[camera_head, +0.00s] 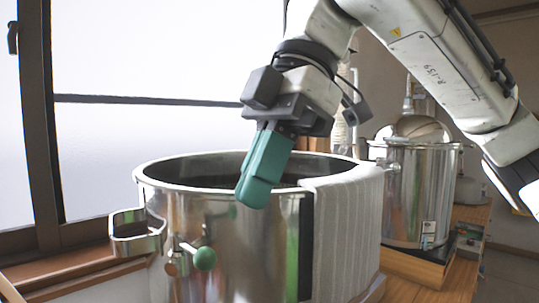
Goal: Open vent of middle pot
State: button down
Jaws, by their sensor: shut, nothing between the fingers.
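A large open steel pot (230,235) stands in front of me, with a pale cloth or wrap on its right side. A valve with a round green knob (205,258) sticks out low on its front wall. My gripper (253,200) has green fingers, shut and empty, pointing down at the near rim of this pot, above and to the right of the green knob. They are apart from the knob. Whether they touch the rim, I cannot tell. A second steel pot (425,190) with a domed lid (412,128) stands behind on the right. Which pot is the middle one is not clear.
A loop handle (137,236) juts from the near pot's left side. A window with a dark frame (40,120) is at the left, above a wooden sill (75,268). The far pot stands on a wooden bench (415,268). My arm crosses the upper right.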

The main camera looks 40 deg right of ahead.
aim_at(194, 250)
jog(key=shift+x, duration=2.35)
